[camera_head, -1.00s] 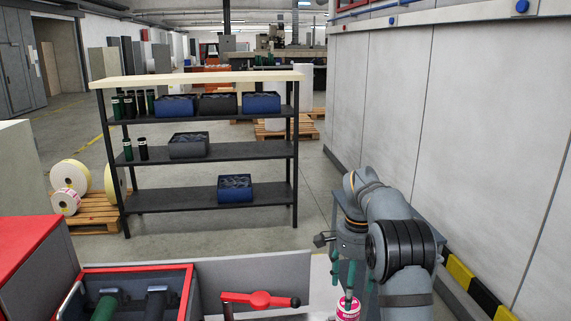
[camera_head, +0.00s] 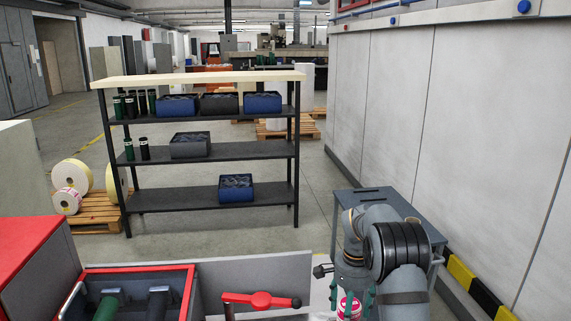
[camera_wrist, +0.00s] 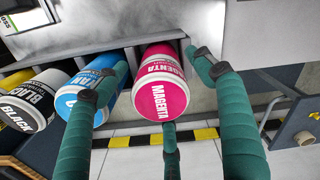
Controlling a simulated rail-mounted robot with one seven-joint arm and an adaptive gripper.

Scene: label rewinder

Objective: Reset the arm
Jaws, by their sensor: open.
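My gripper (camera_head: 355,290) is at the lower right of the head view, at the end of my bent grey arm. Its green fingers are spread open in the wrist view (camera_wrist: 158,85). A magenta can (camera_wrist: 160,95) shows between them, with a gap visible on the right; I cannot tell whether any finger touches it. The magenta can also shows in the head view (camera_head: 349,307), low beside the fingers and partly cut off.
A blue can (camera_wrist: 90,85) and a black can (camera_wrist: 32,100) stand left of the magenta one. A grey table (camera_head: 380,197) stands behind my arm. The red-rimmed machine (camera_head: 140,268) with a red lever (camera_head: 258,299) lies left. A shelf (camera_head: 210,205) stands farther back.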

